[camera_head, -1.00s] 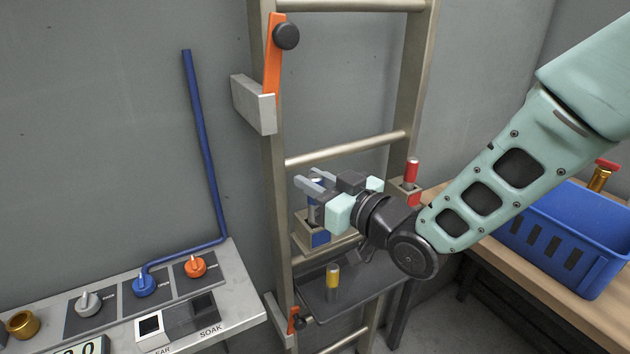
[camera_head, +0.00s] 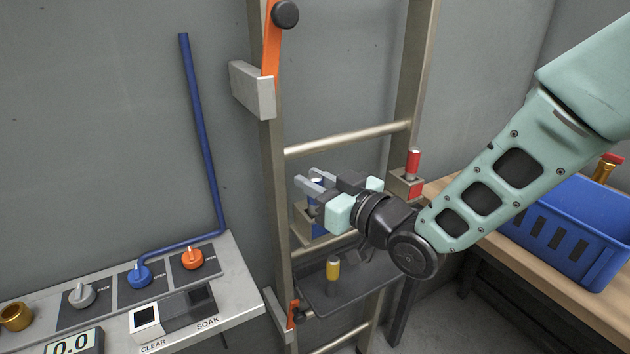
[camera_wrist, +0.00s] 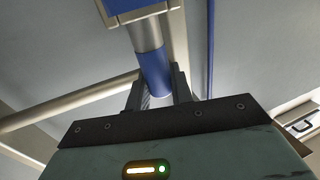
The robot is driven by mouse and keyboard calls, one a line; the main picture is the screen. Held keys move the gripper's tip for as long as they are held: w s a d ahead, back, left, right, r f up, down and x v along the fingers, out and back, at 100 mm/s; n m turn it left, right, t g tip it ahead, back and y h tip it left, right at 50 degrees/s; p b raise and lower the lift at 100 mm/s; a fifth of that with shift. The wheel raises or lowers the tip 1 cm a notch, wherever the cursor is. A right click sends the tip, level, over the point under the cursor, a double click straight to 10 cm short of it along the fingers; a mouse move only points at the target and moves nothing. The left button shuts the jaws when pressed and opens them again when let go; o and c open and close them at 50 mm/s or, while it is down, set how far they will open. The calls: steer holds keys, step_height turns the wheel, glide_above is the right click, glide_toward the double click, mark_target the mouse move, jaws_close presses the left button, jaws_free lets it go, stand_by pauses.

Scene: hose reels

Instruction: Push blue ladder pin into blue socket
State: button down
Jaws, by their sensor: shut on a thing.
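The blue ladder pin (camera_wrist: 153,70) is between my gripper's fingers in the wrist view, with its silver shank extending toward the socket. In the head view it is a small blue patch (camera_head: 313,196) at the fingertips. My gripper (camera_head: 308,186) is shut on the pin, just above the socket block. The blue socket is a metal block with a blue face (camera_head: 320,228) on the ladder's left rail; the same blue face shows in the wrist view (camera_wrist: 124,6). The shank meets or overlaps the block there; how deep it sits is hidden.
A red pin (camera_head: 414,161) stands in a red socket (camera_head: 413,190) on the right rail. A yellow pin (camera_head: 333,268) stands on the dark tray (camera_head: 360,285) below. A control panel (camera_head: 235,290) is at left, a blue crate (camera_head: 560,235) on a bench at right.

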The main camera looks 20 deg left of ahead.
steer(key=shift+f, duration=0.25)
steer(key=c, duration=1.1)
jaws_free()
steer(key=shift+c, duration=0.2)
steer(key=b+v, duration=0.4)
steer(key=v, duration=1.3)
steer(key=shift+s+d, duration=0.2)
steer(key=shift+r, duration=0.1)
